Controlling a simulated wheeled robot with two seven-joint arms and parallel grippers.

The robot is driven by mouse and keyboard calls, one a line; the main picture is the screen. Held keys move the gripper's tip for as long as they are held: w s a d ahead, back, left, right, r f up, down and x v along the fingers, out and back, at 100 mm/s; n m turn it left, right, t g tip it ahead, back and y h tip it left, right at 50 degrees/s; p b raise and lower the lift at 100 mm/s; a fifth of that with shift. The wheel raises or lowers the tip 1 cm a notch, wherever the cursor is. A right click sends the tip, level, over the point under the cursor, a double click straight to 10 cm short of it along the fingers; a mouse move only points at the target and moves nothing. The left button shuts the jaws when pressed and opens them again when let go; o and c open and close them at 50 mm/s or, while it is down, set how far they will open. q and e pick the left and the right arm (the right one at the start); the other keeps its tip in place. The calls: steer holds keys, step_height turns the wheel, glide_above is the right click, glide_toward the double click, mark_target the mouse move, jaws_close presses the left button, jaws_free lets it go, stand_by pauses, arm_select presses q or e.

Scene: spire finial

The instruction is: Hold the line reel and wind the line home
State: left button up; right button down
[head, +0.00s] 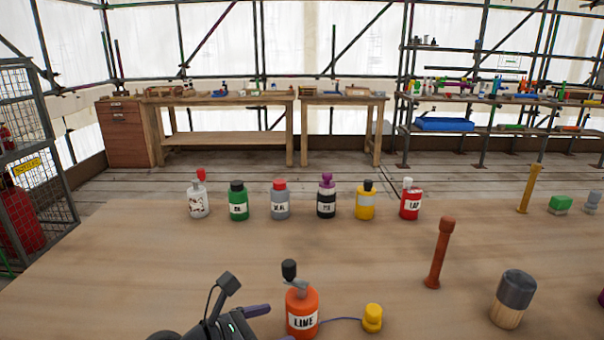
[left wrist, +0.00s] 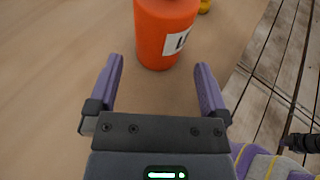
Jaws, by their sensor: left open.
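The line reel (head: 302,312) is an orange bottle-shaped body with a "LINE" label, a grey top and a black-knobbed crank (head: 290,271). It stands upright near the table's front edge. A thin blue line (head: 342,320) runs from it to a yellow weight (head: 372,318) on its right. My left gripper (head: 262,312) is just left of the reel. In the left wrist view, the purple fingers (left wrist: 160,66) are open and empty, with the reel (left wrist: 165,32) ahead, its base near the level of the fingertips.
A row of bottles, including a green one (head: 238,201) and a red one (head: 411,201), stands farther back. A brown post (head: 439,253) and a dark-topped wooden cylinder (head: 513,298) stand to the right. The tabletop (head: 130,270) at left is clear.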

mark_target(288, 322)
arm_select(q)
steer(key=b+x, duration=0.1)
steer(key=x, duration=0.3)
steer(key=shift+w+d+f, duration=0.15)
steer(key=shift+d+f, duration=0.05)
steer(key=shift+f, duration=0.1)
steer(key=shift+w+d+f+b, duration=0.1)
steer(key=shift+w+d+b, duration=0.2)
steer(key=shift+d, duration=0.1)
steer(key=c, duration=0.7)
steer(key=shift+o, duration=0.2)
arm_select(e)
steer(key=shift+s+f, duration=0.15)
steer(key=shift+f, duration=0.8)
steer(key=shift+s, duration=0.15)
steer(key=shift+s+a, duration=0.1)
steer(key=shift+a, duration=0.05)
steer(key=shift+a, duration=0.25)
steer(key=shift+d, duration=0.2)
